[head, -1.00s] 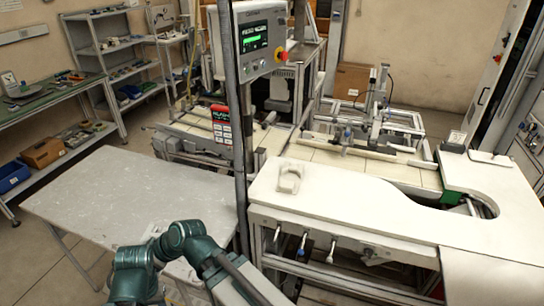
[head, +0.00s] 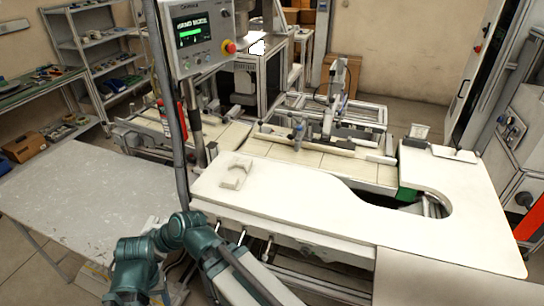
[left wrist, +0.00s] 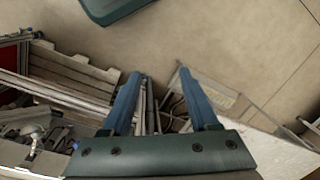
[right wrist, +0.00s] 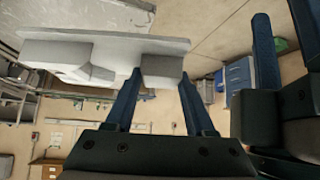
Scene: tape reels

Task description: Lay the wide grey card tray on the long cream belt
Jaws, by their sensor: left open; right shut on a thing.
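My right gripper (right wrist: 160,88) is shut on a pale grey, wide, flat piece with blocky lumps, which looks like the card tray (right wrist: 110,46). The tray extends to the left of the fingers in the right wrist view. I cannot make it out in the head view. My left gripper (left wrist: 160,73) is open with nothing between its fingers. The long cream belt (head: 310,160) runs left to right behind the white worktop in the head view. Neither gripper's fingers show in the head view.
A white worktop (head: 300,204) with a small off-white block (head: 236,173) lies in front of the belt. A post with a control panel (head: 197,37) rises at its left. Metal fixtures (head: 330,118) stand behind the belt. A grey table (head: 70,190) is at left.

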